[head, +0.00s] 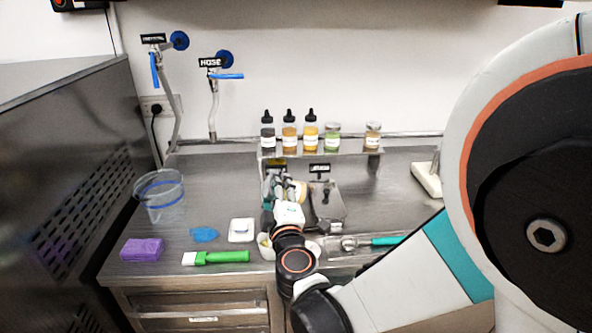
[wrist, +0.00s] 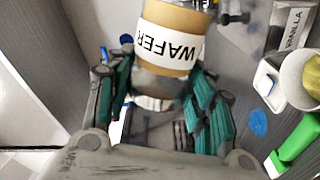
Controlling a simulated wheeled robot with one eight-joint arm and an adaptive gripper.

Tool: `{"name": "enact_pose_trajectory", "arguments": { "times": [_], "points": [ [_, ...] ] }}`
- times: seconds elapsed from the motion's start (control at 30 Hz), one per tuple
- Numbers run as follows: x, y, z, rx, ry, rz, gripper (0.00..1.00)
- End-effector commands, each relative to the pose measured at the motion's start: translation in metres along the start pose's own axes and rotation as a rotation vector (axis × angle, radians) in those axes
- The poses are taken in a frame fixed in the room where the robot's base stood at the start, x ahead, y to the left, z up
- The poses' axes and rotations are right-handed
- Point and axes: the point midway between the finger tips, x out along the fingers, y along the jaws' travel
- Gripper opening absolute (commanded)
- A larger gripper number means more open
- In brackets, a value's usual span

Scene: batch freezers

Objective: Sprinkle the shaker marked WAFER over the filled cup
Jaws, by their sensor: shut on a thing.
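My gripper (wrist: 160,88) is shut on the shaker marked WAFER (wrist: 168,38), a tan container with a white label that reads upside down in the wrist view. In the head view my gripper (head: 277,186) is above the counter, in front of the shelf. A tan rounded part of the shaker (head: 299,190) shows beside the fingers; its tilt is hard to tell. The cup (wrist: 296,74), white with pale yellow filling, is at the right edge of the wrist view. In the head view a pale cup (head: 264,242) is partly hidden by my wrist.
Several bottles and jars (head: 311,132) stand on the shelf behind. A clear jug (head: 165,200), purple block (head: 142,249), blue cloth (head: 204,234), white scale-like pad (head: 242,230) and green-handled brush (head: 222,257) lie left. A teal-handled scoop (head: 385,241) lies right.

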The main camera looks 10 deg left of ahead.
Motion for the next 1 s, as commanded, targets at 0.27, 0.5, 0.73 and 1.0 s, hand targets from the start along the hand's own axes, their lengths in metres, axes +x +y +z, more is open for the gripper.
{"name": "enact_pose_trajectory", "arguments": {
  "times": [0.27,0.5,0.73,1.0],
  "points": [
    [0.0,-0.029,0.011,-0.187,0.0,0.0,0.24],
    [0.0,-0.051,0.019,-0.351,0.0,0.0,0.24],
    [0.0,-0.07,0.026,-0.526,0.001,0.0,0.24],
    [0.0,-0.077,0.027,-0.796,0.0,0.0,0.24]
  ]
}}
